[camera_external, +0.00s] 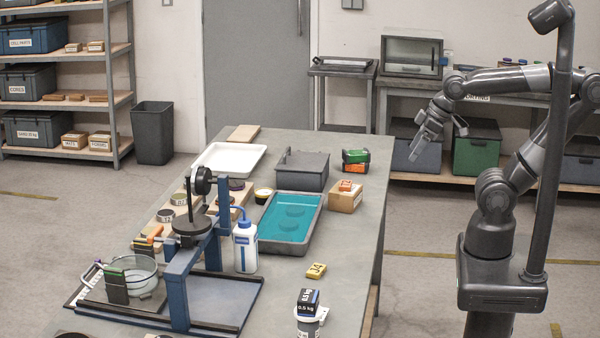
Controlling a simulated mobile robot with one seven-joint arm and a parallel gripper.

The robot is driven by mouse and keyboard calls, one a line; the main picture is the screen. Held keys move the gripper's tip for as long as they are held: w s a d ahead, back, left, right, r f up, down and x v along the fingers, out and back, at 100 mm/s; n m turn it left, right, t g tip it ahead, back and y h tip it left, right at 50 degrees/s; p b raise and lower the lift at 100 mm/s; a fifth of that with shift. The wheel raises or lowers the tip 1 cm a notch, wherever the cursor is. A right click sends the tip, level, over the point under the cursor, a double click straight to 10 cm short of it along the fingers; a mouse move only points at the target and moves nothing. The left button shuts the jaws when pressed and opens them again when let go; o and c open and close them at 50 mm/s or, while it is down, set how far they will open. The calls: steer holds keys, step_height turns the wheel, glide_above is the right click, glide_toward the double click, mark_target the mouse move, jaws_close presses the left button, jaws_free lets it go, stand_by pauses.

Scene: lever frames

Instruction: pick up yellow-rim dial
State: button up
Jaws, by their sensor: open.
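The yellow-rim dial (263,194) appears to be the small dark round piece with a yellow edge on the grey table (343,240). It lies just left of the teal-lined tray (288,219), partly crowded by the things around it. My gripper (416,155) is open and empty. It hangs in the air to the right of the table, well apart from the dial and pointing down to the left.
A blue-framed stand (180,285) and a white bottle with a blue top (245,248) stand left and in front of the dial. A grey box (301,170) is behind the tray, and a cardboard box (345,197) is right. The table's right edge is mostly clear.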

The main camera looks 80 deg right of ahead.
steer(key=n+g, duration=0.1)
glide_above(266, 191)
steer(key=s, duration=0.4)
step_height(266, 191, down, 12)
steer(key=f, duration=0.1)
steer(key=shift+y, duration=0.3)
steer(key=x, duration=0.5)
steer(key=shift+w+f, duration=0.1)
steer(key=x, duration=0.5)
steer(key=shift+d+f, duration=0.15)
steer(key=shift+d, duration=0.05)
steer(key=c, duration=1)
steer(key=shift+c, duration=0.5)
